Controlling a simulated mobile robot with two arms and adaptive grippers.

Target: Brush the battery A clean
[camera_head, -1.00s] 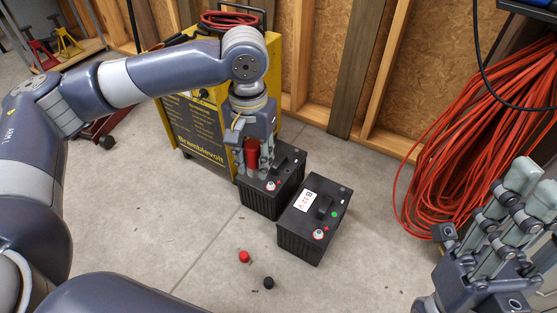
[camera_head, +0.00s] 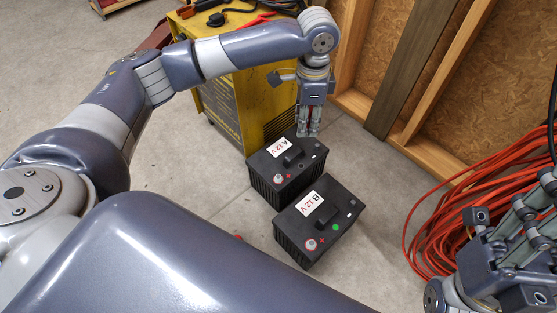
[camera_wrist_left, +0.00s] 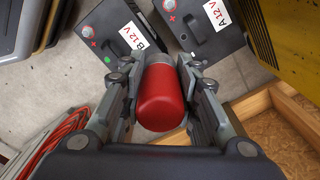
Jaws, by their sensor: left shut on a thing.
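Battery A (camera_head: 268,172) is a black block labelled "A 12 V" standing on the floor; it also shows in the wrist view (camera_wrist_left: 205,45). A red-ringed terminal (camera_head: 278,179) is at its near end. My left gripper (camera_head: 308,132) is above its far end, shut on a red cylindrical tool with a grey collar, likely the brush (camera_wrist_left: 161,98). The fingers cover the tool's tip in the head view, so I cannot tell whether it touches the battery. My right gripper (camera_head: 505,235) is at the lower right, fingers apart and empty.
Battery B (camera_head: 290,236) stands close in front of battery A. A yellow charger (camera_head: 235,95) is behind to the left. Wooden wall framing (camera_head: 400,150) and a coiled orange cable (camera_head: 425,225) are to the right. A red cap (camera_head: 238,237) lies on the floor, partly hidden.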

